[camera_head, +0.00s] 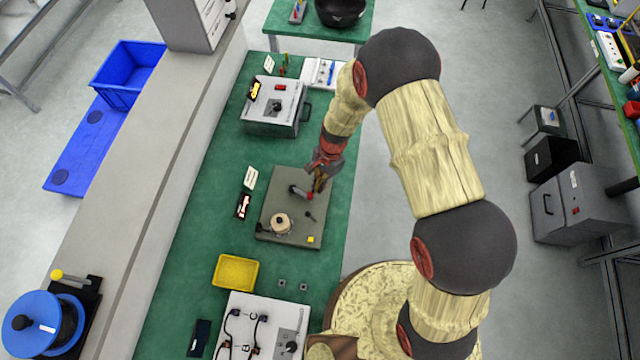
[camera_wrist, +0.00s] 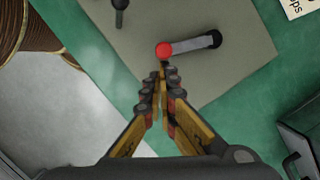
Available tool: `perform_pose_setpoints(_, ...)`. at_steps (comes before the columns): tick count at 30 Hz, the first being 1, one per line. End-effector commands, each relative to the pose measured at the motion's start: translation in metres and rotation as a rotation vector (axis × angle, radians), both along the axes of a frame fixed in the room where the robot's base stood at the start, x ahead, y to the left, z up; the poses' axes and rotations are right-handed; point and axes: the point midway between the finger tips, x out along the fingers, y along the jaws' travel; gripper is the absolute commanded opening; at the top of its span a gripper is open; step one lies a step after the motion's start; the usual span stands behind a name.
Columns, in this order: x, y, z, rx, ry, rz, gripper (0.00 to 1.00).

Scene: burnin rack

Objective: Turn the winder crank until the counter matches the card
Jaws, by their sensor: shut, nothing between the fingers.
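The winder crank is a short grey arm (camera_wrist: 192,44) with a red knob (camera_wrist: 164,49) at one end and a dark pivot at the other. It lies over a grey-green base plate (camera_head: 283,243), which also carries a beige spool (camera_head: 281,223). My gripper (camera_wrist: 163,80) is shut and empty; its fingertips appear just below the red knob in the wrist view, and I cannot tell whether they touch it. In the head view my gripper (camera_head: 319,181) is above the plate's right side. A white card (camera_head: 250,178) and a small dark display (camera_head: 242,206) stand left of the plate; their readings are illegible.
A dark knobbed lever (camera_head: 310,214) stands on the plate near the crank. A grey box (camera_head: 270,128) sits behind, and a yellow tray (camera_head: 235,272) and a white panel (camera_head: 235,310) sit in front.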

Motion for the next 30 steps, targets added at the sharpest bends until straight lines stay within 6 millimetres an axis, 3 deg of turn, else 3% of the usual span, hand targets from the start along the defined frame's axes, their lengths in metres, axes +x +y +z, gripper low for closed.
perform_pose_setpoints(17,-0.009,0.002,0.001,0.001,-0.001,-0.101,0.0)
perform_pose_setpoints(30,-0.031,0.01,0.0,0.001,-0.003,-0.337,0.0)
